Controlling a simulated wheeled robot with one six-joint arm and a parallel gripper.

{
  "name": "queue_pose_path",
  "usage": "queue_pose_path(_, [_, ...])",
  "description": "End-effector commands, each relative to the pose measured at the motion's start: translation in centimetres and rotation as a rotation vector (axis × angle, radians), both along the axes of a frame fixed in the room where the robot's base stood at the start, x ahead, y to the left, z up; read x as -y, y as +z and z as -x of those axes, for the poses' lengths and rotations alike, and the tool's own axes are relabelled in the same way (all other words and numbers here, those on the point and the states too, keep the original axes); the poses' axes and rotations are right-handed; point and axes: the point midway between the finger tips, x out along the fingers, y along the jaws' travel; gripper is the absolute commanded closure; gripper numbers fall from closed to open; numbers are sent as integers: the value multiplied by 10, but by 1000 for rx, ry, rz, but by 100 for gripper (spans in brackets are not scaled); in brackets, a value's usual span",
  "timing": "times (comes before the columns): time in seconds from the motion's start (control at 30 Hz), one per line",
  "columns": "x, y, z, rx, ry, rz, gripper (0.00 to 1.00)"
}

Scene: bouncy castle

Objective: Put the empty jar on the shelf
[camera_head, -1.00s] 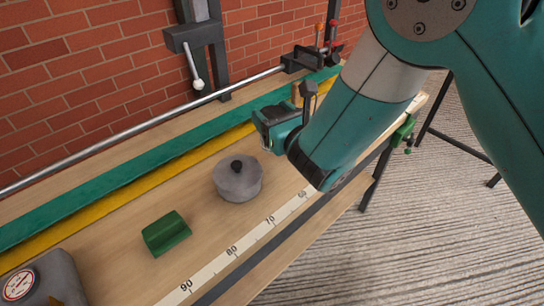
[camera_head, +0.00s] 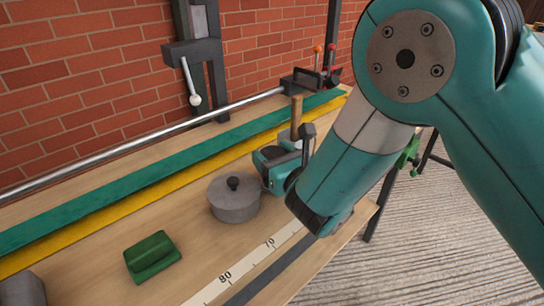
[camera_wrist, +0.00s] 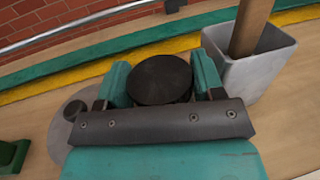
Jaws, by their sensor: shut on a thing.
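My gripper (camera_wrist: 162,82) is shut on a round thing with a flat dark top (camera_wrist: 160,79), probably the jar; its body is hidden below. In the head view my gripper (camera_head: 275,168) is over the bench, just right of a grey lidded pot (camera_head: 233,203), and mostly hides what it holds. In the wrist view the pot (camera_wrist: 68,125) is at the left, partly behind the gripper. I cannot tell which surface is the shelf.
A grey square container (camera_wrist: 245,72) with a wooden stick stands close right of my gripper. A green block (camera_head: 152,257) lies on the wooden bench (camera_head: 100,258). A metal rail (camera_head: 130,138) and brick wall run behind. Bare wood lies between block and pot.

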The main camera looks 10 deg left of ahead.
Motion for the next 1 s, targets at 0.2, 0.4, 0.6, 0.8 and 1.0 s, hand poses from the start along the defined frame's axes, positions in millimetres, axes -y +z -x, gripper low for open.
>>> queue_pose_path(0.2, [0,-2,0,-1,0,1,28])
queue_pose_path(0.4, [0,0,0,0,0,0,28])
queue_pose_path(0.6, [5,-5,8,1,2,1,28])
queue_pose_path(0.8, [22,-8,29,2,2,-1,28])
queue_pose_path(1.0, [42,-7,55,3,3,-1,28])
